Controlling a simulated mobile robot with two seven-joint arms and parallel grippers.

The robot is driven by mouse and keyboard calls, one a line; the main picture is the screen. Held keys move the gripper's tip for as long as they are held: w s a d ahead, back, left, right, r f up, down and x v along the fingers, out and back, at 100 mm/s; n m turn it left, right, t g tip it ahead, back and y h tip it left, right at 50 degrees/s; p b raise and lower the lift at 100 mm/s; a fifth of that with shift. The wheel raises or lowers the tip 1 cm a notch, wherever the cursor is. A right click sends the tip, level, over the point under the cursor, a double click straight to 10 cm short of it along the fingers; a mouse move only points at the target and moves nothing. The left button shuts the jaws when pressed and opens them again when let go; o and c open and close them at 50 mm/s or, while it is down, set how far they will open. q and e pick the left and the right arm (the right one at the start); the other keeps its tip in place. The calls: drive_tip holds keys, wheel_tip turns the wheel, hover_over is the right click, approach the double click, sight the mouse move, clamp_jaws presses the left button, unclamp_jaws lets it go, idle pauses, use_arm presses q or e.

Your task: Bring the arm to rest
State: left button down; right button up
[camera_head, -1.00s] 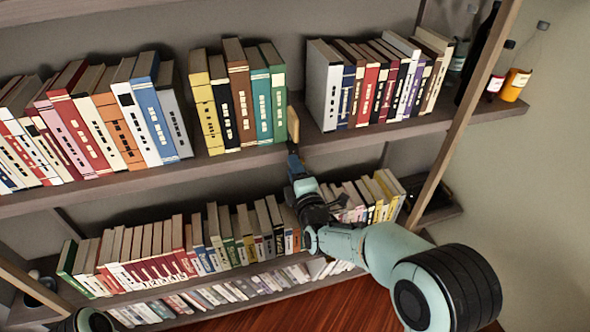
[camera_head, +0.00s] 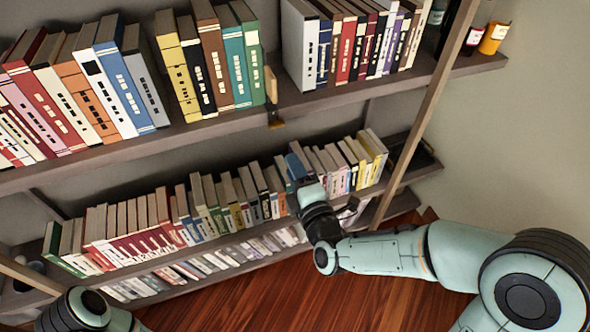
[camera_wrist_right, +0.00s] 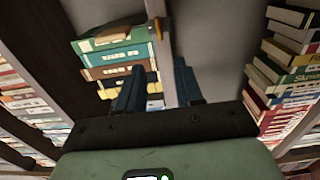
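My right arm reaches in from the lower right in the head view. Its gripper (camera_head: 297,168) is in front of the lower shelf's books, below the upper shelf's edge. In the right wrist view the two dark blue fingers of the gripper (camera_wrist_right: 158,88) stand apart, with nothing held between them. A rounded joint of my left arm shows at the bottom left of the head view; its gripper is out of view.
The upper shelf (camera_head: 225,127) holds several books, including a green book (camera_head: 249,52) beside a thin tan upright piece (camera_head: 270,85). An orange bottle (camera_head: 493,38) stands at its right end. The lower shelf has a long book row. Wooden floor (camera_head: 300,298) is clear below.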

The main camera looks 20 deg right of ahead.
idle(0.5)
drive_tip(key=s+f+m+g, duration=0.3)
drive_tip(key=f+m+g, duration=0.1)
drive_tip(key=f, duration=0.7)
drive_tip(key=s+d+f+m+g+p, duration=0.1)
drive_tip(key=s+f+m+g, duration=0.15)
drive_tip(key=f, duration=0.75)
drive_tip(key=s+f+m+g, duration=0.3)
drive_tip(key=f+m+g, duration=0.1)
drive_tip(key=f, duration=0.7)
use_arm(q)
drive_tip(key=r, duration=0.1)
drive_tip(key=w+r+p, duration=0.1)
drive_tip(key=shift+w+r, duration=0.1)
drive_tip(key=shift+r, duration=0.2)
use_arm(e)
drive_tip(key=s+a+f+m+g+y, duration=0.1)
drive_tip(key=s+f+m+g, duration=0.3)
drive_tip(key=s, duration=0.6)
drive_tip(key=s+a+f+m+g+y, duration=0.2)
drive_tip(key=s+f+m+g, duration=0.2)
drive_tip(key=s+f+m, duration=0.4)
drive_tip(key=shift+s+a, duration=0.4)
drive_tip(key=shift+s, duration=0.45)
